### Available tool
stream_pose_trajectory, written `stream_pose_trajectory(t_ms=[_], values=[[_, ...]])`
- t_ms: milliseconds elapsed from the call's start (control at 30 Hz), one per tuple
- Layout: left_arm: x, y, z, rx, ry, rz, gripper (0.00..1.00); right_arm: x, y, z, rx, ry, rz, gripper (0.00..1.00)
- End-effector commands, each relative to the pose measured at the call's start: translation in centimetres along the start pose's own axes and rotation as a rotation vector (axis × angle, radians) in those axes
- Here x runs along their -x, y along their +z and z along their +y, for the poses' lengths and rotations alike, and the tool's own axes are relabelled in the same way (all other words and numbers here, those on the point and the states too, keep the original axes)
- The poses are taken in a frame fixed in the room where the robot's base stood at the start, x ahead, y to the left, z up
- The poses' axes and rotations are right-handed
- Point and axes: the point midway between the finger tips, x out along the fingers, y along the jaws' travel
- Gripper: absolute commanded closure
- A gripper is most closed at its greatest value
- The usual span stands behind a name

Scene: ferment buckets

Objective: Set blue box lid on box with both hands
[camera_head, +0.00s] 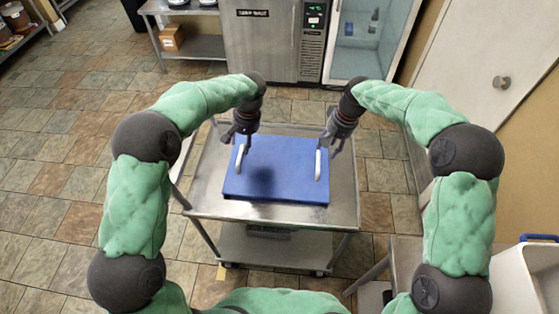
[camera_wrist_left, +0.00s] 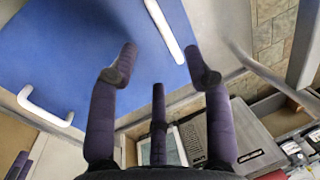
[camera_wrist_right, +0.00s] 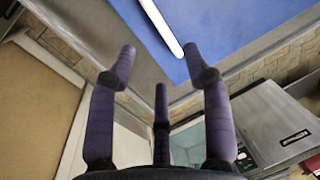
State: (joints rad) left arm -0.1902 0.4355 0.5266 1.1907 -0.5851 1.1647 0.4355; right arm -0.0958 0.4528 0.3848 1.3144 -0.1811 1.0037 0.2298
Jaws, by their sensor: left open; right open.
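The blue lid (camera_head: 275,180) lies flat on the steel cart (camera_head: 205,190), with a white handle near each side. My left gripper (camera_head: 238,137) is open and empty beside the far end of the left handle (camera_head: 239,158). In the left wrist view, that handle (camera_wrist_left: 163,28) lies just ahead of the open fingers (camera_wrist_left: 160,65). My right gripper (camera_head: 331,140) is open and empty beside the far end of the right handle (camera_head: 318,166). In the right wrist view, that handle (camera_wrist_right: 160,27) lies ahead of the fingers (camera_wrist_right: 160,62). A white box (camera_head: 520,275) is partly visible at the lower right.
A steel cabinet (camera_head: 265,50) and a glass-door unit (camera_head: 363,35) stand behind the cart. A small blue piece (camera_head: 540,238) shows at the white box's far edge. A steel table (camera_head: 408,255) stands between cart and box. Tiled floor is open at left.

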Motion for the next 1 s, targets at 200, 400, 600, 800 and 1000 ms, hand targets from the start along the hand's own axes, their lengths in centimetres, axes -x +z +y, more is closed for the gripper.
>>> stream_pose_trajectory(t_ms=[200, 400, 600, 800, 1000], values=[[0.3, 0.0, -0.1, 0.003, -0.007, 0.000, 0.50, 0.3, 0.0, -0.1, 0.001, 0.002, -0.001, 0.50], [-0.1, 0.0, -0.1, 0.003, -0.006, -0.001, 0.50, -0.1, 0.0, -0.1, 0.001, 0.002, -0.002, 0.50], [-2.3, 0.0, -0.1, 0.003, -0.005, -0.003, 0.50, -2.4, 0.1, 0.0, 0.001, 0.002, -0.005, 0.50], [-5.7, 0.0, -0.2, 0.002, -0.005, -0.003, 0.50, -5.8, 0.1, 0.0, 0.001, 0.002, -0.005, 0.50], [-8.6, 0.0, -0.2, 0.003, -0.005, -0.002, 0.50, -8.6, 0.0, -0.1, 0.001, 0.001, -0.002, 0.50]])
